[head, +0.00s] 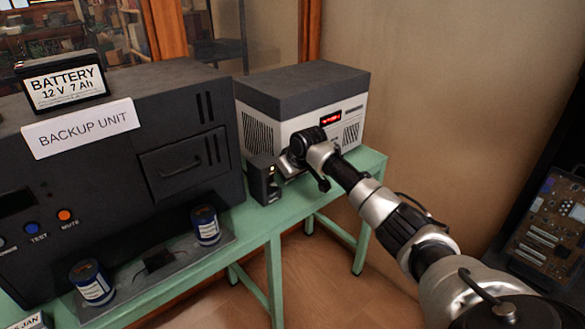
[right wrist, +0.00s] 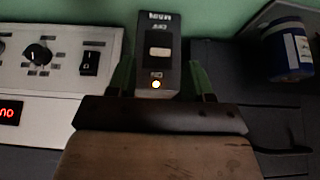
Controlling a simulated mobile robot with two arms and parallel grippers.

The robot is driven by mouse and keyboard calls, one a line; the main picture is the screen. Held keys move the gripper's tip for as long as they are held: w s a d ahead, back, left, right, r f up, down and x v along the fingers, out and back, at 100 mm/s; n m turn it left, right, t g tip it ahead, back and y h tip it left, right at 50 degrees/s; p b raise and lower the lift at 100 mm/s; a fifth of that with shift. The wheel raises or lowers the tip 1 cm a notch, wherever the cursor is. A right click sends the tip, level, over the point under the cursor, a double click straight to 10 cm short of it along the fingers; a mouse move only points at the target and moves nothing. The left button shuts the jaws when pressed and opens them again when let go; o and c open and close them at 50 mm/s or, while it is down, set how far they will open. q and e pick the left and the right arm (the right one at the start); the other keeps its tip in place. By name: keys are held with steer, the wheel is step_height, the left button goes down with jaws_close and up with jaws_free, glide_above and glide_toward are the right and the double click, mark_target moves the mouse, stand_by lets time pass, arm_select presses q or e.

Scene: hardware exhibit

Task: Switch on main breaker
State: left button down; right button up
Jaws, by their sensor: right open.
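The main breaker is a small dark box with a white rocker (right wrist: 159,46). It stands on the green table between the two large units; in the head view the breaker box (head: 264,184) shows an orange light near its top. In the right wrist view its labels appear upside down, with a lit amber lamp (right wrist: 156,84) by the ON mark. Which way the rocker is tipped, I cannot tell. My right gripper (right wrist: 160,78) is open, a finger to either side of the box; contact is unclear. My left gripper is not in view.
The black backup unit (head: 110,175) stands left, with a battery (head: 62,82) on top. A grey-white unit (head: 300,95) with a red display stands behind my right arm. Blue cans (head: 205,226) sit on a dark tray (head: 190,262) on the green table (head: 250,230).

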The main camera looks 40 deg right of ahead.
steer(key=shift+v, duration=2.3)
steer(key=s+a+f+g, duration=0.1)
steer(key=s+f, duration=0.1)
steer(key=f, duration=0.8)
steer(key=s+a+f, duration=0.1)
steer(key=s+f, duration=0.1)
steer(key=f, duration=0.8)
steer(key=s+a+f+g+h, duration=0.1)
steer(key=s+a+f, duration=0.1)
steer(key=s+f, duration=0.65)
steer(key=s+a+f, duration=0.3)
steer(key=s+f, duration=0.2)
steer(key=f, duration=0.7)
steer(key=s+a+f+g, duration=0.1)
steer(key=s+a+f, duration=0.3)
steer(key=s, duration=0.9)
steer(key=s+a+f+n+g, duration=0.1)
steer(key=s+a+f, duration=0.3)
steer(key=s+f, duration=0.3)
steer(key=s+a+f, duration=0.4)
steer(key=s+f, duration=0.1)
steer(key=s, duration=1.3)
steer(key=shift+s+a+f+g, duration=0.3)
steer(key=shift+a+g, duration=0.1)
